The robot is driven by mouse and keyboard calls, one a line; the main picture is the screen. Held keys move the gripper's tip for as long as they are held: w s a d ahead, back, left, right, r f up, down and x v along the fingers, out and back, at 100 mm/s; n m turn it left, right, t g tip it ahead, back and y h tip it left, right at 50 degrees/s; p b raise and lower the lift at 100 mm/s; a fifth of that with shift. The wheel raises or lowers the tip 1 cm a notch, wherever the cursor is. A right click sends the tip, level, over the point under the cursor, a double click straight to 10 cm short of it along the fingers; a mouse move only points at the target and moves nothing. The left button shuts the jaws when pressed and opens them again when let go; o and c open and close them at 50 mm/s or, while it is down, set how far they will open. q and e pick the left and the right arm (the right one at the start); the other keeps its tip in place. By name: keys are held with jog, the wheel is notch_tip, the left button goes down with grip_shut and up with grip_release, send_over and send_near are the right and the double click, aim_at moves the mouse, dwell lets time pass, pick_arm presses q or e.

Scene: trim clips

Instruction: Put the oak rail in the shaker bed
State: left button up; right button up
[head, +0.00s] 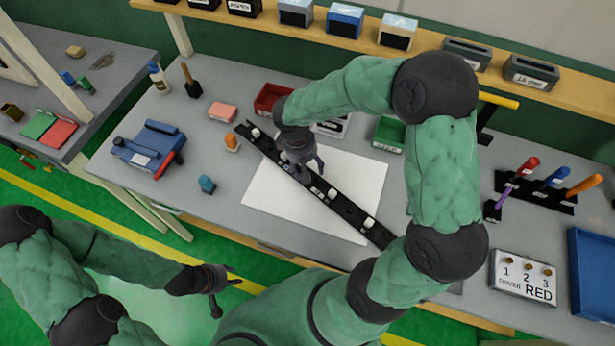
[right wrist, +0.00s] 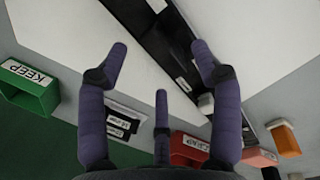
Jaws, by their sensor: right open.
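No oak-coloured rail stands out; the one rail I see is a long black rail (head: 349,211) with several white clips. It lies diagonally across a white sheet on the bench. No bed is clearly marked; a blue device (head: 148,150) with a red handle and an unreadable label sits at the bench's left. My right gripper (head: 305,172) is over the middle of the black rail, fingers spread. In the right wrist view the rail (right wrist: 150,35) passes beyond the open fingers (right wrist: 161,65); contact cannot be told. My left gripper (head: 232,280) is open and empty, off the bench's front edge.
A red bin (head: 270,98) and a green KEEP bin (head: 390,134) stand behind the sheet (head: 280,205). A pink block (head: 222,112), orange piece (head: 232,143) and teal piece (head: 207,184) are left. A tool rack (head: 537,190), RED sign (head: 524,279) and blue tray (head: 590,275) are right.

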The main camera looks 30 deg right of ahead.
notch_tip(320, 180, down, 3)
jog(key=shift+s+d+r, duration=0.1)
jog(key=shift+d+r, duration=0.05)
jog(key=shift+r, duration=0.05)
grip_shut()
dwell(0.3)
